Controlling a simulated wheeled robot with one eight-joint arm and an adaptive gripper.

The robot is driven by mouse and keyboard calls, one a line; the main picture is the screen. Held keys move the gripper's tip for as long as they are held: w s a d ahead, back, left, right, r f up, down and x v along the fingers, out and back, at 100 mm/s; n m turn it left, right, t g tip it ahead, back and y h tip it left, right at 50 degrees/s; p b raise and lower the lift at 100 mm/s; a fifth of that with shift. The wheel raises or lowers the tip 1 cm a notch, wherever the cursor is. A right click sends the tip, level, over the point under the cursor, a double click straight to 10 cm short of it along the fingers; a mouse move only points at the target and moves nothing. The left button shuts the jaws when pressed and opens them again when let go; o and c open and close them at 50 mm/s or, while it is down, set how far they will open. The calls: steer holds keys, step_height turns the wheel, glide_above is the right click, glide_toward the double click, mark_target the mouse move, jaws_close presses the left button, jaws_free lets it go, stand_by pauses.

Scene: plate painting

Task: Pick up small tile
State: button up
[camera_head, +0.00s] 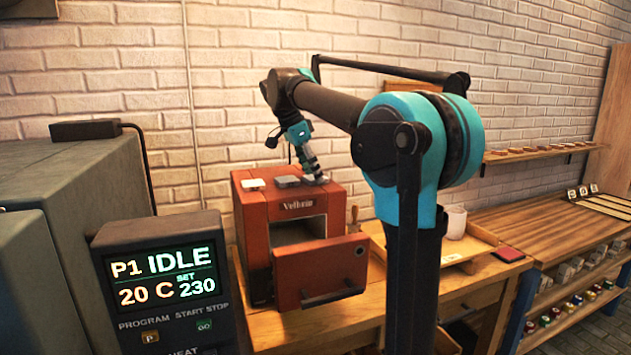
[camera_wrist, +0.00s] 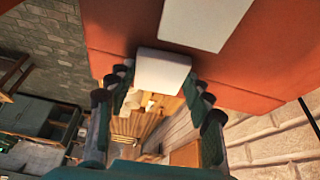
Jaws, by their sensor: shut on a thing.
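My gripper (camera_head: 316,176) reaches down to the right side of the red kiln's top (camera_head: 240,177). In the wrist view its fingers stand on both sides of a small white tile (camera_wrist: 163,72), and it is shut on that tile. The tile is close to the kiln top; whether it touches the top I cannot tell. A flat pale slab (camera_wrist: 207,22) lies on the red surface beyond it. In the head view a grey slab (camera_head: 287,181) and a white tile (camera_head: 255,184) lie on the kiln top left of my gripper.
The kiln's front door (camera_head: 322,272) hangs open toward the front. A wooden tray (camera_head: 475,243) with a white cup (camera_head: 456,222) stands to the right. A control panel (camera_head: 160,275) reading IDLE is at the left front. A brick wall rises behind the kiln.

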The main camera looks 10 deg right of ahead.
mark_target(312, 177)
steer(key=shift+r, duration=0.1)
steer(key=shift+c, duration=0.5)
step_height(312, 177, up, 20)
